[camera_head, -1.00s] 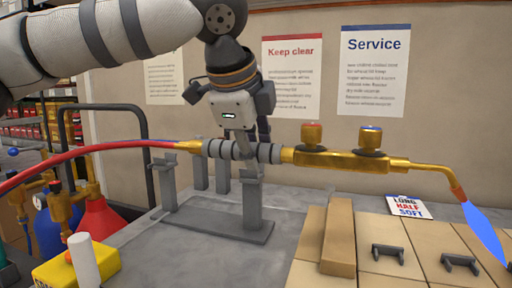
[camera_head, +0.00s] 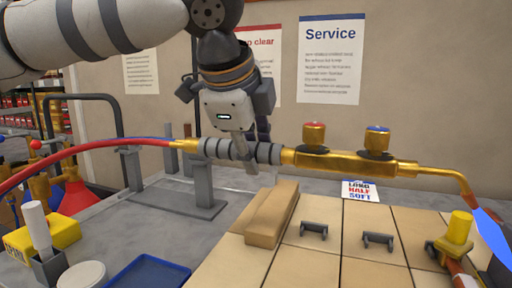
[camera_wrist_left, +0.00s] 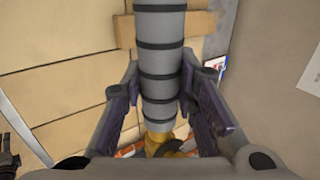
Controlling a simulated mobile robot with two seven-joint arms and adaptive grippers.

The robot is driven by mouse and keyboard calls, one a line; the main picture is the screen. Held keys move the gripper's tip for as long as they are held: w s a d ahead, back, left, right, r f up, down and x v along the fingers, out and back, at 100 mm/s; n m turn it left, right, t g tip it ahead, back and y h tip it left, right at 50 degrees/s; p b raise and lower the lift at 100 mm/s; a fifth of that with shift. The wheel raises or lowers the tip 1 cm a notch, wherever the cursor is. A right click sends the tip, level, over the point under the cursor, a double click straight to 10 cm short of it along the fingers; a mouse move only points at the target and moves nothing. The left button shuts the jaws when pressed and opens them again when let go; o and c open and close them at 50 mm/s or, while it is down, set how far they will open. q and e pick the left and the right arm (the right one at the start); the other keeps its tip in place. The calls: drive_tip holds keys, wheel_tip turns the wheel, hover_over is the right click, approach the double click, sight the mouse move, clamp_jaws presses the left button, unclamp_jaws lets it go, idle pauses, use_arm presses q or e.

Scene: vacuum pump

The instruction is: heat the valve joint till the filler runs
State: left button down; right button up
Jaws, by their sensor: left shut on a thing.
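A brass torch (camera_head: 350,163) with a grey ribbed handle (camera_head: 222,149) is held level above the bench. My left gripper (camera_head: 247,153) is shut around the handle; the left wrist view shows the ribbed handle (camera_wrist_left: 160,60) between the two fingers. A blue flame (camera_head: 491,233) burns at the bent tip, pointing down at the right edge. A brass valve (camera_head: 458,233) with a yellow top stands at the lower right, just left of the flame; I cannot tell whether the flame touches it. A copper-coloured pipe (camera_head: 460,273) shows below it. No running filler is visible. My right gripper is not in view.
A grey torch stand (camera_head: 203,182) is behind and left. A tan block (camera_head: 270,215) and dark brackets (camera_head: 314,230) lie on tan tiles (camera_head: 345,255). A yellow box (camera_head: 62,231) and blue tray (camera_head: 150,273) are front left. The red hose (camera_head: 90,148) trails left.

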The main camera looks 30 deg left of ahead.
use_arm(q)
wheel_tip(320, 180, down, 11)
drive_tip(key=shift+r+b, duration=0.2)
drive_tip(key=shift+b, duration=0.2)
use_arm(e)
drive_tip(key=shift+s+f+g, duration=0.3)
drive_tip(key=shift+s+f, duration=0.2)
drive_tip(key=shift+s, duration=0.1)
use_arm(q)
drive_tip(key=shift+a, duration=0.1)
idle(6.4)
